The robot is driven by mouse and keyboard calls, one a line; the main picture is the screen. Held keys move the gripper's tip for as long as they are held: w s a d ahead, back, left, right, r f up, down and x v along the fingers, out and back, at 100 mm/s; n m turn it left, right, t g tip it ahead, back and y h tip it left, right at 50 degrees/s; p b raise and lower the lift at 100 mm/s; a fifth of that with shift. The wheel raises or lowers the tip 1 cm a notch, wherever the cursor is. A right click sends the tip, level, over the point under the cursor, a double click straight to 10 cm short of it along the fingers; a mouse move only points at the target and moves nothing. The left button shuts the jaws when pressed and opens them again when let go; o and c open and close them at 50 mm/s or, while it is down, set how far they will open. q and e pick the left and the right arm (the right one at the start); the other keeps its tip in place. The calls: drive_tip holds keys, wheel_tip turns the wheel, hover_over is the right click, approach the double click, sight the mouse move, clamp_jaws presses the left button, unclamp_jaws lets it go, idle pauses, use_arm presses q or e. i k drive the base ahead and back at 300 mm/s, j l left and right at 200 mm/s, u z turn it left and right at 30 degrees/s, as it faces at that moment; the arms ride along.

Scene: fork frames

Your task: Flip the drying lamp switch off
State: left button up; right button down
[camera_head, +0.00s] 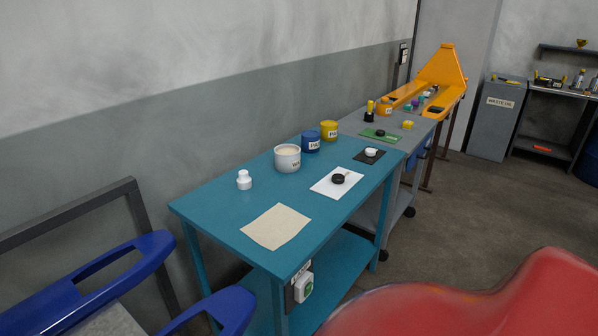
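No drying lamp can be made out. Two fittings might be switches. One is a dark box with a pale, rounded, partly green part (304,288) under a small label, on the near end of the teal table, below its top. The other is a small dark plate (403,54) on the back wall beyond the tables. Both are too small to read, and I cannot tell which is the lamp's or how either is set. Neither of my grippers is in view.
The teal table (225,205) holds a beige sheet (276,226), a white bottle (244,180) and several pots. A grey cart and an orange trough (445,75) stand behind. Blue looped shapes (115,265) and a large red curved surface (480,300) fill the foreground.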

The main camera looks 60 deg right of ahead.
sight(308, 290)
drive_tip(key=z, duration=1.65)
